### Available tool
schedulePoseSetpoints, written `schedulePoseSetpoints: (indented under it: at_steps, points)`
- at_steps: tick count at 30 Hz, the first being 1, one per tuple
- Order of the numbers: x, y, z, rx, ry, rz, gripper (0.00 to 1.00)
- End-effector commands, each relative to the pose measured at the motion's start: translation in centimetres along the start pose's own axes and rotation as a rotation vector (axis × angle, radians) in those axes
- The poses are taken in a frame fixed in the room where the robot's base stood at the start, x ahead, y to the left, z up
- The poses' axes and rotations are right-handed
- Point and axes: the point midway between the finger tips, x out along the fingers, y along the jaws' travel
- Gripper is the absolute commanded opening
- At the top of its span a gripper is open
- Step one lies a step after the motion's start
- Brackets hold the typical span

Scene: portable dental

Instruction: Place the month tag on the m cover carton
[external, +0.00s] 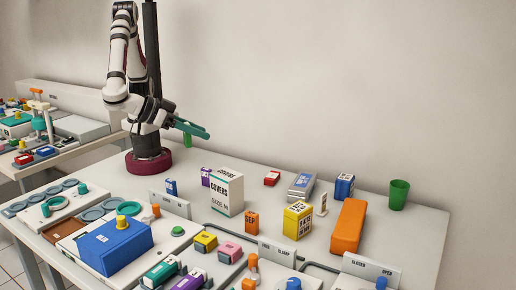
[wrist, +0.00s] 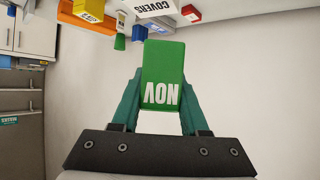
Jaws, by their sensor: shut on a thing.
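The white cover carton (external: 226,192), printed "COVERS SIZE M", stands upright on the table right of my arm's base. Its upside-down top edge shows in the wrist view (wrist: 142,8). My gripper (external: 195,130) is raised above the table, up and left of the carton in the external view. It is shut on a green month tag (wrist: 163,75) printed "NOV", which reads upside down in the wrist view. The tag shows as a small green block at the fingers in the external view (external: 187,141). The carton and the held tag are apart.
A purple block (external: 206,177) and a blue block (external: 171,187) stand left of the carton. An orange "SEP" block (external: 252,222) and a yellow box (external: 297,220) stand to its front right. A green cup (external: 399,194) stands far right. The air around my gripper is clear.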

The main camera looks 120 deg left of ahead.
Motion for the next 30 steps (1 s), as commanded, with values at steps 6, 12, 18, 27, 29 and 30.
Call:
schedulePoseSetpoints:
  at_steps: [6, 12, 18, 27, 29, 30]
  points:
    - [-1.8, 2.1, -1.2, 0.077, 0.021, 0.13, 0.0]
    - [5.5, 2.2, -1.0, 0.079, 0.019, 0.124, 0.0]
    - [10.0, 2.5, -0.9, 0.076, 0.019, 0.129, 0.0]
    - [12.4, 2.5, 2.6, 0.077, 0.018, 0.131, 0.0]
    - [12.4, 2.6, 2.6, 0.076, 0.019, 0.132, 0.0]
    - [12.4, 2.6, 2.6, 0.075, 0.019, 0.132, 0.0]
